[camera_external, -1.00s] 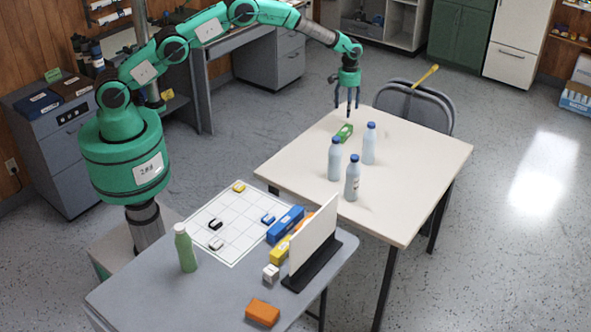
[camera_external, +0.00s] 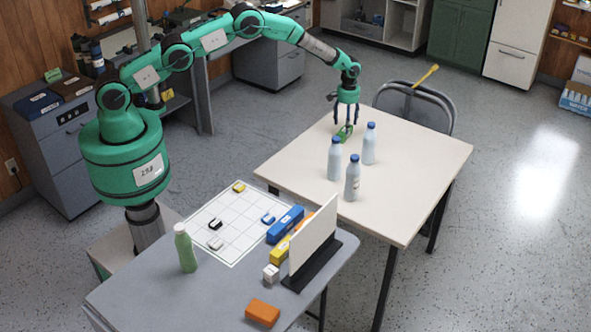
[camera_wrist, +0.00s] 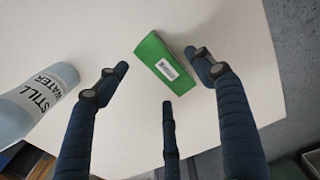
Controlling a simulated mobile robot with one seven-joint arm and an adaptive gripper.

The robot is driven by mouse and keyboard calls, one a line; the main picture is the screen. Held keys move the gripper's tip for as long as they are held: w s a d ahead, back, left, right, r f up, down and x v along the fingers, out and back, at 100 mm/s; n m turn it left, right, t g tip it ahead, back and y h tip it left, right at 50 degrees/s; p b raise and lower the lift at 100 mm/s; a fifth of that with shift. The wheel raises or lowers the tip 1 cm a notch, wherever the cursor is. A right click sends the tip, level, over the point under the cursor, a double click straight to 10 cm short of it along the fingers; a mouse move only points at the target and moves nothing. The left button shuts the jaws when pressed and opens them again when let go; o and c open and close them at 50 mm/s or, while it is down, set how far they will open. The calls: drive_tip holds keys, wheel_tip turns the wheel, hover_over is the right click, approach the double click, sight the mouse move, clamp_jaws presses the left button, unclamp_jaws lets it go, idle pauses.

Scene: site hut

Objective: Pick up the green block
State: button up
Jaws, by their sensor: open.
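The green block (camera_external: 344,134) lies on the cream table (camera_external: 420,165), near its far left edge. In the wrist view the green block (camera_wrist: 158,58) has a white label on top and lies tilted. My gripper (camera_external: 347,122) is lowered right over the block, pointing down. In the wrist view my gripper (camera_wrist: 165,80) is open, with three dark fingers spread around the block. The block shows between the fingers, and no finger clearly touches it. The fingertips partly hide the block in the external view.
Several water bottles stand near the block: one (camera_external: 335,158) in front, one (camera_external: 369,143) to the right, one (camera_external: 352,178) nearer. A bottle (camera_wrist: 38,100) shows at the wrist view's left. A chair (camera_external: 425,105) stands behind the table. The table's right part is clear.

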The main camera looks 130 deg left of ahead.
sight(344, 134)
drive_tip(key=shift+f, duration=0.1)
drive_tip(key=shift+d+f+b, duration=0.15)
drive_tip(key=shift+f+b, duration=0.15)
drive_tip(key=shift+f, duration=2.2)
drive_tip(key=shift+c, duration=0.3)
drive_tip(key=c, duration=1.3)
